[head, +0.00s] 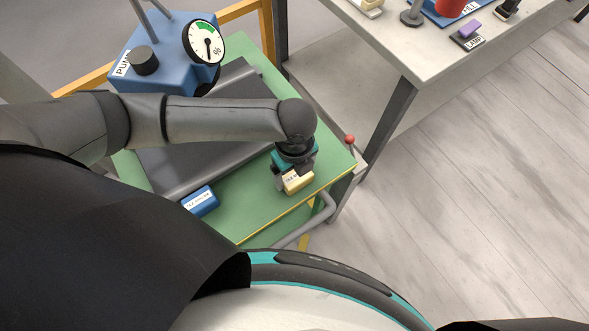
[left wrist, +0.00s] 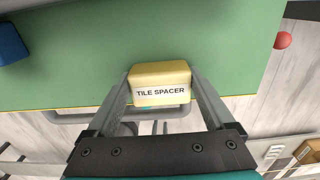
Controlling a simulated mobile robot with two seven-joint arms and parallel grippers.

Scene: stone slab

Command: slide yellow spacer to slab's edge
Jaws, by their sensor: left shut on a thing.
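The yellow spacer (head: 298,182), labelled "TILE SPACER" in the left wrist view (left wrist: 160,76), is over the green top near its front edge. My left gripper (head: 292,174) is shut on it, with one finger on each side in the left wrist view (left wrist: 162,92). I cannot tell whether the spacer touches the green top. A dark grey slab (head: 225,105) lies on the green top, partly hidden behind my left arm. My right gripper is not in view.
A blue labelled block (head: 201,201) lies left of the spacer. A blue pump (head: 160,75) with a dial stands at the back left. A red-knobbed lever (head: 350,139) is at the right corner of the green top (head: 245,215). A grey table (head: 425,50) stands beyond.

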